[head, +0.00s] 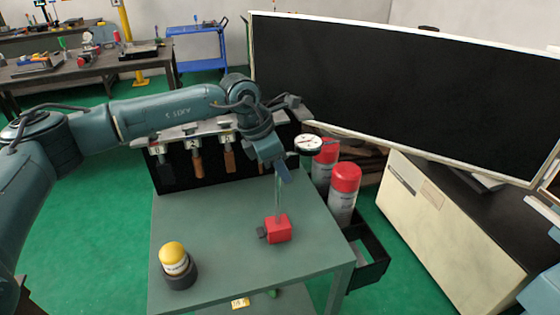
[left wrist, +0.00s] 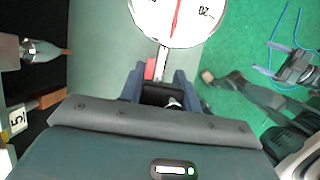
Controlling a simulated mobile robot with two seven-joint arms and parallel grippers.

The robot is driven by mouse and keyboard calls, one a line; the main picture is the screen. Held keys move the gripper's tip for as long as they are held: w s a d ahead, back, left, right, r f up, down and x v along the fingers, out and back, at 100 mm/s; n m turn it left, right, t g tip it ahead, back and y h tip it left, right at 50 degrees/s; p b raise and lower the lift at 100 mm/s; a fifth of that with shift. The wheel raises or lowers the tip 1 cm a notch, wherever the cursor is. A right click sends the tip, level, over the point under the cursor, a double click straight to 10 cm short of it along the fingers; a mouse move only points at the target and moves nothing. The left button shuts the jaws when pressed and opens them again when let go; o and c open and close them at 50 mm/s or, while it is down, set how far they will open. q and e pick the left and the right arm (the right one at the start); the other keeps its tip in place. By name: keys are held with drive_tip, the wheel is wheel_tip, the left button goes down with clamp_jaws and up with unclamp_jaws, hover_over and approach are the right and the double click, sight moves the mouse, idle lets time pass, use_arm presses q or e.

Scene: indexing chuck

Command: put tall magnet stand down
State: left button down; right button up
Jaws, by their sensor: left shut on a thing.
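The tall magnet stand has a red block base (head: 279,230), a thin upright rod and a white dial gauge (head: 308,144) at its top. My left gripper (head: 281,172) is shut on the upper part of the stand, just beside the dial. The base is at the grey-green cart top (head: 225,240), near its right side; I cannot tell if it touches. In the left wrist view, the dial (left wrist: 175,18) fills the top, beyond the gripper fingers (left wrist: 160,88), and a sliver of red base (left wrist: 150,69) shows below it. My right gripper is out of view.
A yellow-capped container (head: 174,259) in a dark holder stands at the cart's front left. A black rack of numbered tools (head: 200,163) lines the back edge. Red-capped spray cans (head: 344,190) stand in a side bin at right. The cart's middle is clear.

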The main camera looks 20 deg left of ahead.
use_arm(q)
drive_tip(key=c, duration=1)
unclamp_jaws()
drive_tip(key=shift+f, duration=0.1)
drive_tip(key=b+v, duration=0.1)
drive_tip(key=v, duration=1.1)
drive_tip(key=shift+b, duration=0.3)
